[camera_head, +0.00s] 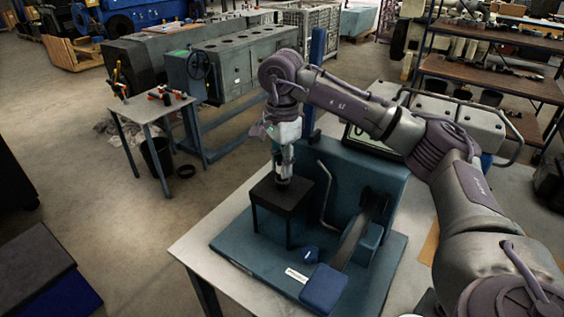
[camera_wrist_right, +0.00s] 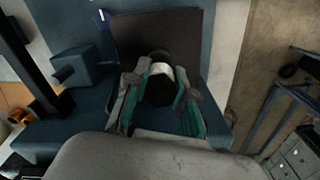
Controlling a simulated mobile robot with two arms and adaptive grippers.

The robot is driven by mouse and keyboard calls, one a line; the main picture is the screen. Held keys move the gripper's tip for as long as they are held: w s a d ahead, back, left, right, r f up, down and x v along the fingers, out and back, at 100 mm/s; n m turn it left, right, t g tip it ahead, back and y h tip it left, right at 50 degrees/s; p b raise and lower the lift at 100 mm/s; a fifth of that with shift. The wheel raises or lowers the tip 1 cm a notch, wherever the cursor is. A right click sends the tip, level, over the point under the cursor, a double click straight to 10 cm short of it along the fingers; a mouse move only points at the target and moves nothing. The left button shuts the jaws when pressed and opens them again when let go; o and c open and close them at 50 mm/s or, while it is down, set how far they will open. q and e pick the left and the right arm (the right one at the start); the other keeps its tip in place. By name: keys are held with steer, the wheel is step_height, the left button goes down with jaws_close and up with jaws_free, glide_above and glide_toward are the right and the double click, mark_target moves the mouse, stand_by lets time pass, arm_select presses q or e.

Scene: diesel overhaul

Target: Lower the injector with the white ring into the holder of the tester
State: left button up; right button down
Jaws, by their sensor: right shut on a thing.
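My right gripper (camera_head: 283,160) points down above the dark holder of the tester and is shut on the injector (camera_head: 284,181). In the right wrist view the gripper's green-padded fingers (camera_wrist_right: 160,92) close on both sides of the injector (camera_wrist_right: 159,91), whose white ring shows as a pale band between them. The holder (camera_head: 272,192) is a dark block on legs on the blue-green tester (camera_head: 390,200). It also shows in the right wrist view (camera_wrist_right: 135,35). The injector's lower end is at the holder's top; I cannot tell whether it has entered. My left gripper is not in view.
The tester stands on a light table (camera_head: 205,246), with a lever (camera_head: 352,228) and upright back panel beside the holder. A small side table (camera_head: 148,108) with tools and a grey-green bench (camera_head: 235,68) stand behind left. Shelves (camera_head: 490,75) stand at the right.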

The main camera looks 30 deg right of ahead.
steer(key=shift+f+b, duration=0.35)
steer(key=shift+f, duration=0.35)
steer(key=c, duration=0.5)
jaws_free()
steer(key=shift+r, duration=0.1)
steer(key=shift+r+p, duration=2.65)
steer(key=shift+r, duration=0.8)
